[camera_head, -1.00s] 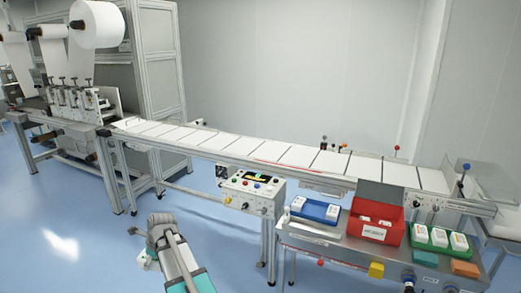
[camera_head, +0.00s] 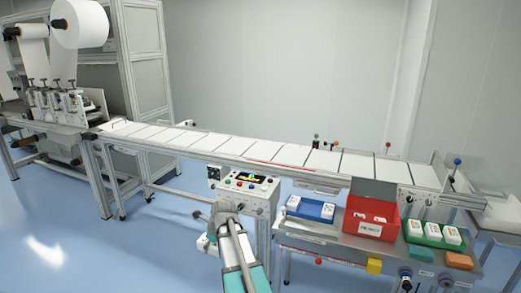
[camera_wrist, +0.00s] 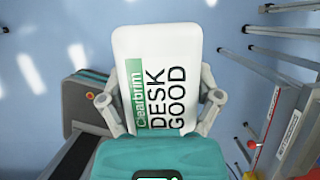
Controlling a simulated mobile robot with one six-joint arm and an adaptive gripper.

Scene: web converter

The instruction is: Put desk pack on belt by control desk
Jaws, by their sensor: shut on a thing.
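The desk pack (camera_wrist: 158,72) is a white pack with a green "Clearbrim" strip and the words "DESK GOOD". In the wrist view my gripper (camera_wrist: 160,108) is shut on it, one finger on each side. The belt (camera_head: 235,145) is a long conveyor with white segments running behind and above the desk. The pack is apart from the belt and lower than it.
A side table right of the desk holds a blue tray (camera_head: 310,217) of white packs, an open red reject bin (camera_head: 371,227) and a green tray (camera_head: 433,242) of packs. Roll machinery (camera_head: 45,100) stands at the left. The blue floor left of my arm is clear.

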